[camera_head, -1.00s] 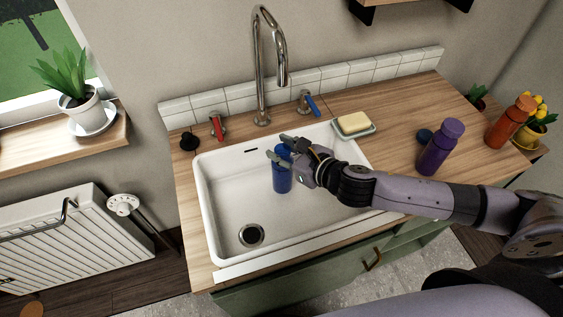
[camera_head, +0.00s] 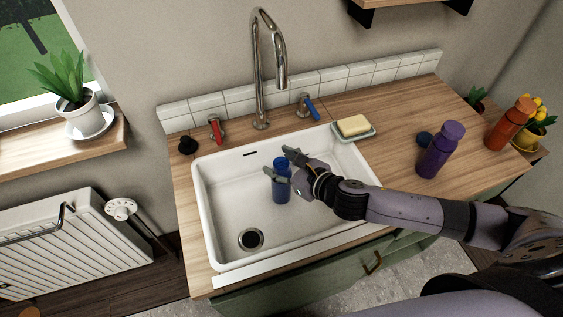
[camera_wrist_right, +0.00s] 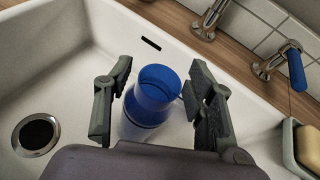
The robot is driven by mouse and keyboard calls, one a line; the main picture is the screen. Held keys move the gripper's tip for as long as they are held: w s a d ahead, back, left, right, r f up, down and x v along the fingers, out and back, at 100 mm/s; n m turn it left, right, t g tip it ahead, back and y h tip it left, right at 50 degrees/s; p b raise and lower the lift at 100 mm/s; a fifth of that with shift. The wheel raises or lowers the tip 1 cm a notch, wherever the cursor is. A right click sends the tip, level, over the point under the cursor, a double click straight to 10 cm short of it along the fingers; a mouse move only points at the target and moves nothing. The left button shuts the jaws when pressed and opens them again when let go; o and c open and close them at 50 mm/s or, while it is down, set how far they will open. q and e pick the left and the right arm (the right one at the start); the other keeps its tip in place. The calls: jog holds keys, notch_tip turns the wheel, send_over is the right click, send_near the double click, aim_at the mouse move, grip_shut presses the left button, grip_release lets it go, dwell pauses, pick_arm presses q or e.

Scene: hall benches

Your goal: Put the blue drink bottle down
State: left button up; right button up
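The blue drink bottle (camera_head: 281,191) stands upright in the white sink (camera_head: 222,221), right of the drain. In the wrist view the bottle (camera_wrist_right: 148,108) shows its blue cap and shoulder from above; its base is hidden by my gripper. My right gripper (camera_head: 280,165) is at the bottle's upper part, its fingers spread to either side. In the wrist view the right gripper (camera_wrist_right: 160,78) is open, with a gap between the cap and the left finger; the right finger is close to the cap. My left gripper is not in view.
The tap (camera_head: 258,85) rises behind the sink, with a red handle (camera_head: 215,128) and a blue handle (camera_head: 307,106). A soap dish (camera_head: 355,133), a purple bottle (camera_head: 438,152) and an orange bottle (camera_head: 509,126) stand to the right. The sink's left part is clear.

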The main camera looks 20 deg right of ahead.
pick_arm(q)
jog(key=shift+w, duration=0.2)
pick_arm(e)
jog(key=shift+r, duration=0.2)
jog(key=shift+s+d, duration=0.15)
jog(key=shift+s, duration=0.15)
pick_arm(q)
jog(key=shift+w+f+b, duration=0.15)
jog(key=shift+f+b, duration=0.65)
jog(key=shift+b, duration=0.05)
pick_arm(e)
jog(key=v, duration=1.1)
jog(key=shift+r, duration=0.25)
jog(key=shift+s, duration=0.1)
